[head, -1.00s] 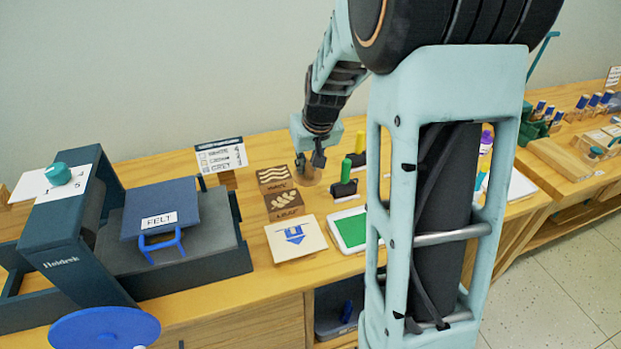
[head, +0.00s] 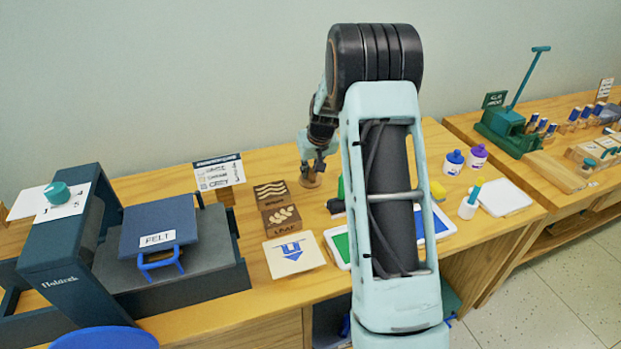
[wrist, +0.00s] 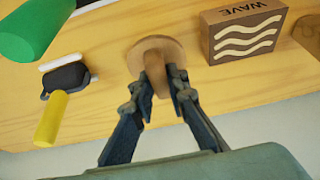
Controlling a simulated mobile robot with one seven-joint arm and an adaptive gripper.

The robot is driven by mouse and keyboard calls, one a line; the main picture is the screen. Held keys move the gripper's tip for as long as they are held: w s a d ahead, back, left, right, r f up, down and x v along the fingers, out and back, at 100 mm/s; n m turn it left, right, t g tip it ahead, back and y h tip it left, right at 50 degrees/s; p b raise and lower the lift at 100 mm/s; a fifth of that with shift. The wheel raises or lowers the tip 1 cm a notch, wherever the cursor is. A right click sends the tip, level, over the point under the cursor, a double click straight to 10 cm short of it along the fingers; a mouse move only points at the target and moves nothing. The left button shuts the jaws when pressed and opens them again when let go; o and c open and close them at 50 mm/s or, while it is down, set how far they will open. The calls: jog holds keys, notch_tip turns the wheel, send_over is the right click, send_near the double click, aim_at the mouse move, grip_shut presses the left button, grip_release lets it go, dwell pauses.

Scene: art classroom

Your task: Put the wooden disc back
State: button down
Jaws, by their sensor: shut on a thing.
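The wooden disc (head: 311,181) is pale brown and round, with an upright knob, and is at the back of the table, right of the WAVE block (head: 270,190). In the wrist view, my gripper (wrist: 158,78) has its two dark fingers closed on the knob of the disc (wrist: 137,50). In the head view, my gripper (head: 318,164) is directly over the disc and hides part of it. The disc is at or just above the tabletop; I cannot tell whether it touches. The WAVE block also shows in the wrist view (wrist: 243,38), beside the disc.
A dark press (head: 165,255) stands at left, a small sign (head: 219,173) behind. My arm hides part of the ink pads (head: 339,247) at right.

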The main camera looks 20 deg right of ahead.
aim_at(311, 177)
jog(key=shift+w+d+f, duration=0.2)
jog(key=shift+w+f, duration=0.25)
jog(key=shift+f, duration=1.65)
jog(key=shift+f, duration=0.2)
jog(key=c, duration=1.9)
grip_release()
jog(key=shift+r, duration=0.1)
jog(key=shift+r, duration=0.5)
jog(key=v, duration=1.1)
jog(key=shift+s, duration=0.15)
